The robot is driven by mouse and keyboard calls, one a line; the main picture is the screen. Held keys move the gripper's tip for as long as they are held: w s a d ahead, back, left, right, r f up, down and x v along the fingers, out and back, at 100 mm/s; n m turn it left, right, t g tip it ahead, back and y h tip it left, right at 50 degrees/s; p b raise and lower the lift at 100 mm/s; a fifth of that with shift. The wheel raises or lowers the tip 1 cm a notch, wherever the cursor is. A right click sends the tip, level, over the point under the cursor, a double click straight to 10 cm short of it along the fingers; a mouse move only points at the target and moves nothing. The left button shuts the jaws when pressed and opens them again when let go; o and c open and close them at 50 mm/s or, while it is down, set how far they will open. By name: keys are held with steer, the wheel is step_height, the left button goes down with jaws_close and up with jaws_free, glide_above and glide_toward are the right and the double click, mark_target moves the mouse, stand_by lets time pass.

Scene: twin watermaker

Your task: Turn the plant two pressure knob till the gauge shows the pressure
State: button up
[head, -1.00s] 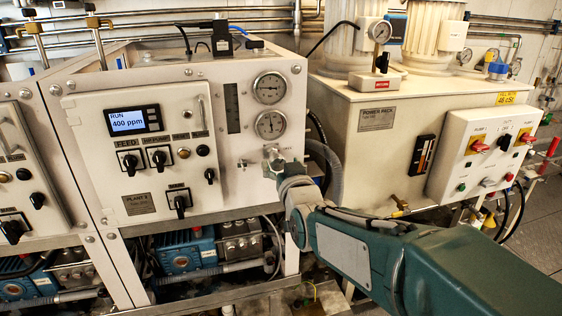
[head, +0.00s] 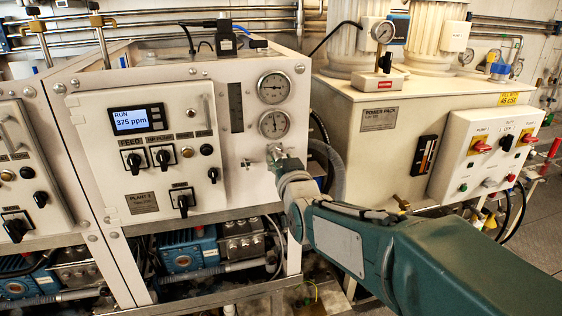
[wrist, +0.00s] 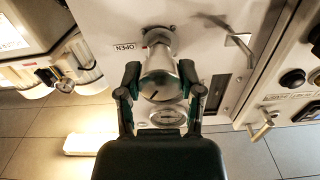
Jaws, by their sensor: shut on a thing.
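The pressure knob (wrist: 157,72) is a silver, tapered metal knob with a dark mark on its face, below the gauges on the plant two panel (head: 105,174). My gripper (wrist: 159,78) has one finger on each side of it and is shut on it. In the head view, my gripper (head: 276,158) hides most of the knob. Two round gauges, an upper one (head: 274,88) and a lower one (head: 273,124), sit above it. The lower gauge's needle points roughly upright; its numbers are too small to read. A gauge (wrist: 167,117) is partly visible in the wrist view.
The plant two display (head: 130,120) reads RUN, 375 ppm. Several black switches and a handle are on the panel. The cream power pack (head: 375,150) stands close on the right, with a grey hose (head: 335,165) between. An OPEN label (wrist: 124,46) is beside the knob.

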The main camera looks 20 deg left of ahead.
steer(key=m, duration=0.6)
steer(key=shift+w+m, duration=0.1)
steer(key=shift+m, duration=0.3)
steer(key=shift+f, duration=0.1)
stand_by(0.4)
steer(key=o, duration=1.1)
steer(key=shift+a, duration=0.1)
steer(key=shift+o, duration=0.2)
steer(key=v, duration=1.2)
